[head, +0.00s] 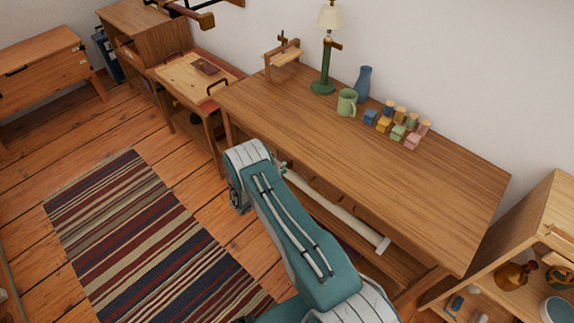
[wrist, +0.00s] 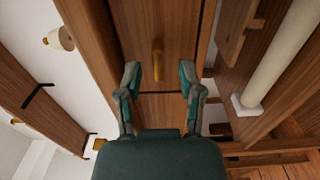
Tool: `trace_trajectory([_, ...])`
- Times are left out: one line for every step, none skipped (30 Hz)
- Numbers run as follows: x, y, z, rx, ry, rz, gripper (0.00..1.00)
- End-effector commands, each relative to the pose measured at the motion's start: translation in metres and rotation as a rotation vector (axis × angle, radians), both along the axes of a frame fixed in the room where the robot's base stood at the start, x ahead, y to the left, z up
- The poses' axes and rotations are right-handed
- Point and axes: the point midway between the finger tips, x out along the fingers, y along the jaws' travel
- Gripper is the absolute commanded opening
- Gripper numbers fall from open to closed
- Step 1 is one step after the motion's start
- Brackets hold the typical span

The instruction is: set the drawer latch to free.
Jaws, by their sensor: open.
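In the wrist view a small tan, upright bar-like piece (wrist: 157,62) is fixed on a brown wooden panel (wrist: 146,20). It looks like a latch or pull, but I cannot tell which, nor its setting. My gripper (wrist: 160,76) is open, with one dark green finger on each side below this piece. The space between the fingers looks empty, and I see no contact with the piece. In the head view my arm reaches to the front of the long wooden desk (head: 300,122); the gripper itself is hidden there.
A white bar (head: 340,215) runs under the desk front; it also shows at the right in the wrist view (wrist: 282,55). On the desk stand a green lamp (head: 324,80), a green mug (head: 347,102), a blue vase (head: 363,82) and several coloured blocks. A striped rug (head: 145,235) covers open floor.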

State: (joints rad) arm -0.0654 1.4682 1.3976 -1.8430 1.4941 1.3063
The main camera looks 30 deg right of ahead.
Motion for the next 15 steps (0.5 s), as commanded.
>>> trace_trajectory([0.002,-0.008,0.0,-0.001,-0.001,-0.002,0.49])
trace_trajectory([0.004,-0.012,0.0,-0.001,-0.001,-0.002,0.49])
trace_trajectory([0.005,-0.015,0.0,-0.001,-0.001,-0.002,0.49])
trace_trajectory([0.006,-0.018,0.0,-0.001,-0.001,-0.002,0.49])
trace_trajectory([0.007,-0.02,0.0,-0.001,0.0,-0.001,0.49])
trace_trajectory([0.008,-0.022,0.0,-0.001,0.0,0.0,0.49])
trace_trajectory([0.009,-0.024,0.0,-0.001,0.0,0.0,0.49])
trace_trajectory([0.009,-0.024,0.0,-0.001,0.0,0.001,0.49])
trace_trajectory([0.01,-0.025,0.0,-0.001,0.0,0.001,0.49])
trace_trajectory([0.01,-0.025,0.0,-0.001,0.0,0.001,0.49])
trace_trajectory([0.01,-0.025,0.0,-0.001,0.0,0.001,0.49])
trace_trajectory([0.01,-0.025,0.0,-0.001,0.0,0.001,0.49])
trace_trajectory([0.01,-0.025,0.0,-0.001,0.0,0.001,0.49])
trace_trajectory([0.01,-0.025,0.0,-0.001,0.0,0.001,0.49])
trace_trajectory([0.01,-0.025,0.0,-0.001,0.0,0.001,0.49])
